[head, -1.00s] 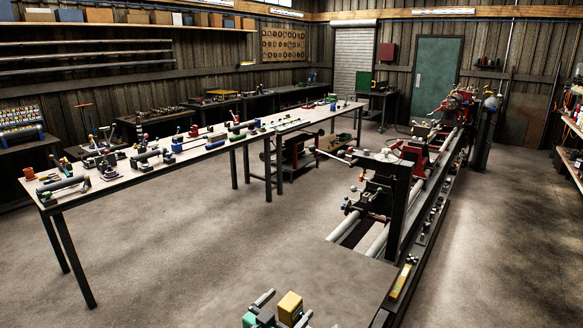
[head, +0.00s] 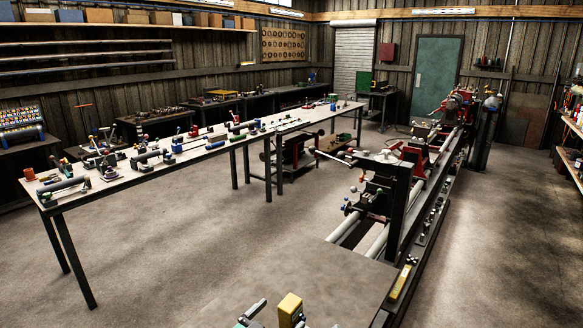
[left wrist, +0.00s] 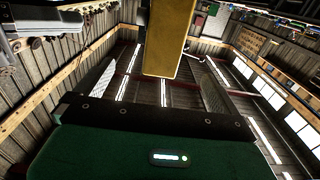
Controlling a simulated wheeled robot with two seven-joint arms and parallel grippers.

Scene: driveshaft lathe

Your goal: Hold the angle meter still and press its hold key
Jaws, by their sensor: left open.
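A yellow block (head: 290,309) stands at the bottom edge of the head view. It may be the angle meter; I see no display or key on it. My left gripper (head: 274,315) is low beside it, largely cut off by the frame, with one grey finger left of the block. In the left wrist view, the yellow block (left wrist: 166,40) reaches down from the top between the two spread, hatched fingers of my left gripper (left wrist: 165,72), with gaps on both sides. My gripper is open. My right gripper is not in view.
A bare grey tabletop (head: 310,285) lies in front, with a yellow-marked piece (head: 400,283) at its right edge. A lathe (head: 380,195) stands beyond it. A long bench (head: 215,155) with many tools is at left. The floor between is clear.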

